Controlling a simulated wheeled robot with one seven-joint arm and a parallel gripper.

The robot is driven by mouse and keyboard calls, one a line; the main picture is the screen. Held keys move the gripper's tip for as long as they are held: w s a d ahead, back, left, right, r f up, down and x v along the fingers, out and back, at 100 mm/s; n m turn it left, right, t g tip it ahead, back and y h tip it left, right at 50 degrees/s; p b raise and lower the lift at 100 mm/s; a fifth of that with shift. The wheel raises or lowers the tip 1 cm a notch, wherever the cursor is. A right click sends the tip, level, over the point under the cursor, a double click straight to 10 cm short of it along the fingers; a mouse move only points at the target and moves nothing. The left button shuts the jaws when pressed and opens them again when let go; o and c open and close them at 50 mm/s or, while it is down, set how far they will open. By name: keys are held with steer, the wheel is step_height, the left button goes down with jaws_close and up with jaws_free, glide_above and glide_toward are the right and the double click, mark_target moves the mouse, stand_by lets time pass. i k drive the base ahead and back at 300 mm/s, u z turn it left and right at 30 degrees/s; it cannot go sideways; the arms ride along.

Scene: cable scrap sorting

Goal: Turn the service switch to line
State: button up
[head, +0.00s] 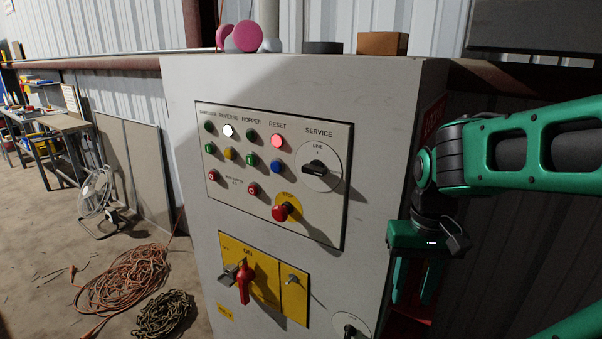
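The service switch (316,167) is a black knob on a round white plate at the upper right of the grey cabinet's button panel. The word SERVICE is printed above it, and LINE is marked at the top of its plate. The knob's grip lies roughly sideways, not pointing up at LINE; its exact pointer end is too small to tell. My gripper (416,284) hangs to the right of the cabinet, fingers downward, well apart from the switch and lower than it. Its two green fingers are spread with nothing visible between them.
A red stop button (280,212) sits just below left of the switch. A red handle (244,283) sits on the yellow plate below, and another black knob (350,330) is low right. The cabinet's right edge (402,170) stands between my gripper and the panel.

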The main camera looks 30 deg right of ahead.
mark_target(315, 167)
steer(key=u, duration=0.05)
steer(key=k, duration=1.6)
steer(key=u, duration=0.35)
steer(key=i, duration=0.95)
steer(key=z, duration=0.05)
